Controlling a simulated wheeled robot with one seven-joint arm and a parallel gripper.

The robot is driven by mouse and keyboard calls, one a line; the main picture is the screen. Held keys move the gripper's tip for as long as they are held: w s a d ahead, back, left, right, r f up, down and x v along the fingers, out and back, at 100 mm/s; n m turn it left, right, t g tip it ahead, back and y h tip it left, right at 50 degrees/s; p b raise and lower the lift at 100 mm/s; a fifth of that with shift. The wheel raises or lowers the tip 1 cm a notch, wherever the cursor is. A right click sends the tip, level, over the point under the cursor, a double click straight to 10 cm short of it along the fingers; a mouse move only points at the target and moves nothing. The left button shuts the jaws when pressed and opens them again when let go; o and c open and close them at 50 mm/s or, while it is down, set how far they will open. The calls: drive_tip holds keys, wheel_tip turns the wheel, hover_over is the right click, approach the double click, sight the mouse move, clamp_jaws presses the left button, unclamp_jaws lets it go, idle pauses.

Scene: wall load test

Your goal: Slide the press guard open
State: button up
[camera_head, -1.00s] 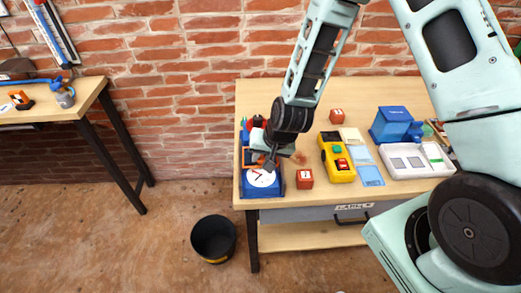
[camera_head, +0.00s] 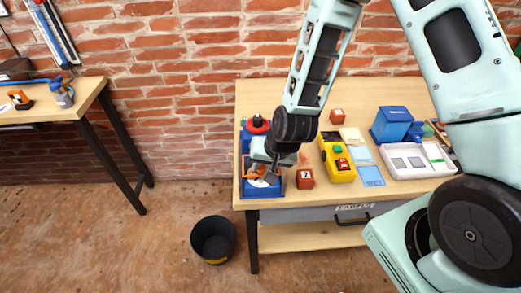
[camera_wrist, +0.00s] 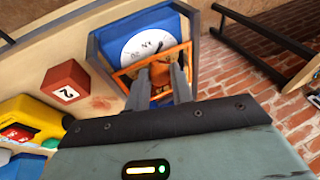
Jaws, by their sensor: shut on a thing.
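The blue press (camera_head: 245,190) stands at the front left corner of the workbench. Its round white dial (camera_wrist: 140,46) shows in the wrist view, partly behind the orange guard frame (camera_wrist: 187,52). The guard (camera_head: 249,173) now sits over the dial end of the press, near the bench's front edge. My gripper (camera_wrist: 161,74) is shut on an orange part of the guard, between its two grey fingers. In the head view my gripper (camera_head: 267,172) hides part of the guard and dial. A red and black knob (camera_head: 257,124) shows at the rear of the press.
A red numbered cube (camera_head: 305,179) stands close right of the press, another (camera_head: 337,116) farther back. A yellow box with buttons (camera_head: 337,160), a white tray (camera_head: 417,172) and a blue box (camera_head: 391,124) lie further right. A black bin (camera_head: 213,240) stands on the floor.

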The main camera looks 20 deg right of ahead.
drive_tip(key=shift+s+a, duration=0.25)
drive_tip(key=shift+s, duration=0.3)
drive_tip(key=shift+s+a, duration=0.2)
drive_tip(key=shift+s, duration=0.55)
drive_tip(key=o, duration=0.9)
drive_tip(key=shift+a, duration=0.1)
drive_tip(key=shift+c, duration=0.2)
wheel_tip(320, 180, up, 7)
drive_tip(key=p, duration=0.5)
